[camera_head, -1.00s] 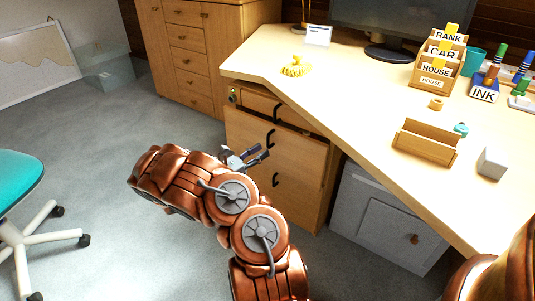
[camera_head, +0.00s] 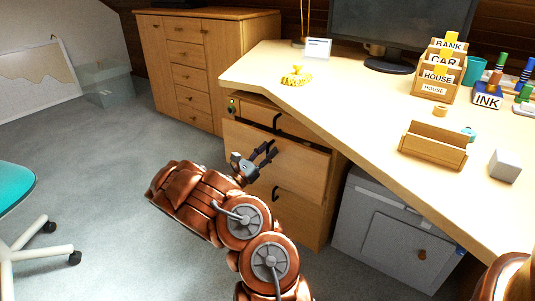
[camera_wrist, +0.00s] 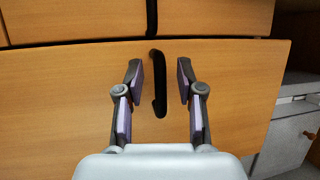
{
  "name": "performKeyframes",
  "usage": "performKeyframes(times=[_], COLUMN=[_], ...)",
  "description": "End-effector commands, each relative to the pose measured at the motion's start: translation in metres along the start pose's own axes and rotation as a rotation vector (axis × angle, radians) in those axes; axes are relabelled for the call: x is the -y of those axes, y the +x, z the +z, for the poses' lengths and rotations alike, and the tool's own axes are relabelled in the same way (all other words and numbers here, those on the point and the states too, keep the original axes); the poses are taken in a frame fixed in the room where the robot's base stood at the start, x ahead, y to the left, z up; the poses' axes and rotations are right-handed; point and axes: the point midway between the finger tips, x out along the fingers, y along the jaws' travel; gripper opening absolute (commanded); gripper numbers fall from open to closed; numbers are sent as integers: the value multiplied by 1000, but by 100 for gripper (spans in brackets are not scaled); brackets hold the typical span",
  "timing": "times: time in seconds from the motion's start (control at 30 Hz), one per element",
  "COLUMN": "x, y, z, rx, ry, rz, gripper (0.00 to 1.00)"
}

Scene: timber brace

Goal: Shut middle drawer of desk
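The desk's drawer stack stands under the left end of the desktop. The middle drawer (camera_head: 304,166) has a wide wooden front, standing slightly proud of the cabinet with a thin dark gap along its top edge. Its black vertical handle (camera_wrist: 159,88) shows in the wrist view. My gripper (camera_head: 271,150) is in front of this drawer. In the wrist view my gripper (camera_wrist: 158,70) is open, with one finger on each side of the handle and nothing held. Whether the fingertips touch the front, I cannot tell. The top drawer (camera_head: 256,107) is above.
The bottom drawer (camera_head: 296,212) sits below the middle one. A grey cabinet (camera_head: 385,235) stands under the desk at right. The desktop (camera_head: 350,110) holds a wooden tray (camera_head: 433,147) and other items. A teal chair (camera_head: 14,186) is at left; grey floor lies between.

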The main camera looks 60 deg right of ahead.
Motion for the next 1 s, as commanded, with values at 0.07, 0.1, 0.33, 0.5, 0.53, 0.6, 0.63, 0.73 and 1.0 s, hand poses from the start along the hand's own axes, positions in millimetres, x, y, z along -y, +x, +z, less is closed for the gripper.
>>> performKeyframes(times=[0.07, 0.1, 0.33, 0.5, 0.53, 0.6, 0.63, 0.73, 1.0], x=[0, 0, 0, 0, 0, 0, 1, 1, 2], y=[2, 3, 3, 3, 3, 3, 3, 3, 4], z=[0, 0, 0, 1, 1, 1, 1, 0, 0], rx=[0, 0, 0, 1, 1, 1, 1, 0, 0], ry=[0, 0, 0, 0, 0, 0, 0, 0, -1], rz=[-1, -1, -1, -1, -1, -2, -2, -3, -7], gripper=[37, 37, 34, 16, 13, 6, 3, 0, 0])
